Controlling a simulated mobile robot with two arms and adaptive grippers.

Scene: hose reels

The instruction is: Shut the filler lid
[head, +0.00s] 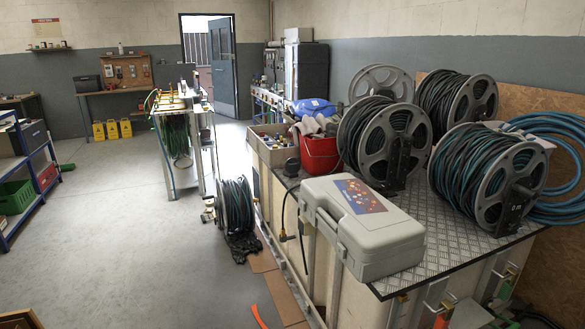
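A small black round part (292,167) stands at the near left edge of the tank top, beside the grey case; it may be the filler lid, but it is too small to tell for sure or to say whether it is open. It sits on a pale tank (335,262) with a metal tread-plate top (450,228). Neither of my grippers is in view.
A grey case (390,245), a red bucket (320,154) and several hose reels (492,180) crowd the tank top. A black hose with a brass-coloured end (283,237) hangs down its side. Another reel (236,205) stands on the floor. The floor at left (120,240) is mostly clear.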

